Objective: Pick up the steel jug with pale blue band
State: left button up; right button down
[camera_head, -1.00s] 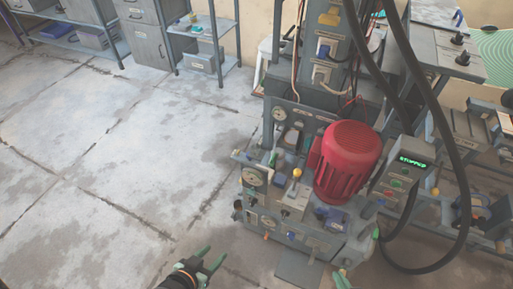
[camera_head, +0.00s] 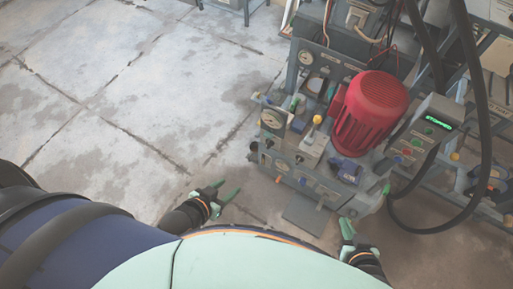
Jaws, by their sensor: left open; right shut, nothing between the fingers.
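I cannot make out a steel jug with a pale blue band anywhere in the head view. My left gripper (camera_head: 230,189) is open and empty, its green fingers spread over the bare floor to the left of the press machine. My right gripper (camera_head: 346,227) is shut and empty, at the front of the machine near its lower right corner.
A hydraulic machine with a red motor (camera_head: 370,112), gauges and levers stands just ahead. A control box (camera_head: 424,131) with a lit green display is at its right. Black hoses (camera_head: 479,110) loop down on the right. The concrete floor (camera_head: 130,95) is clear on the left.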

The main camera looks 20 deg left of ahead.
aim_at(254, 156)
jog(key=i+j+z, duration=0.1)
jog(key=z, duration=0.75)
jog(key=j+z, duration=0.25)
jog(key=j, duration=0.25)
jog(key=i+j+z, duration=0.1)
jog(key=j+z, duration=0.2)
jog(key=j, duration=0.2)
jog(key=j+z, duration=0.1)
jog(key=j, duration=1)
